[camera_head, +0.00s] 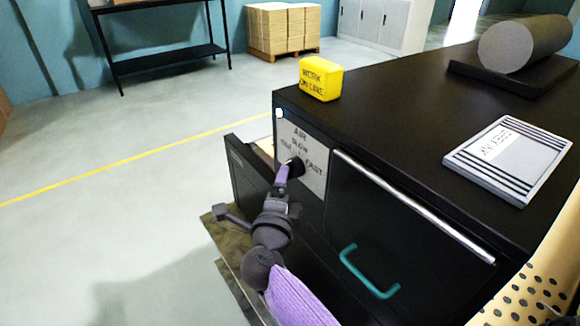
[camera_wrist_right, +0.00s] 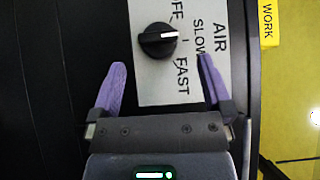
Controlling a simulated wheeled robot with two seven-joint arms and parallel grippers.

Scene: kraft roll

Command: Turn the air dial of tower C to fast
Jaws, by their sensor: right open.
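The air dial (camera_head: 296,163) is a black knob on a white plate (camera_head: 313,181) marked AIR, OFF, SLOW and FAST, on the front of a black cabinet. In the right wrist view the dial (camera_wrist_right: 157,41) has a white pointer line directed toward SLOW. My right gripper (camera_head: 289,168) is in front of the plate and partly covers the dial in the head view. In the right wrist view its purple fingers (camera_wrist_right: 162,75) are wide apart, with nothing between them; the dial is just beyond the fingertips. No tower letter is readable. My left gripper is out of view.
A drawer (camera_head: 250,170) stands open left of the plate. A teal handle (camera_head: 368,273) and a silver rail (camera_head: 410,205) are on the cabinet front. A yellow block (camera_head: 320,78), a grey panel (camera_head: 508,158) and a grey roll (camera_head: 525,43) are on top. The floor at left is clear.

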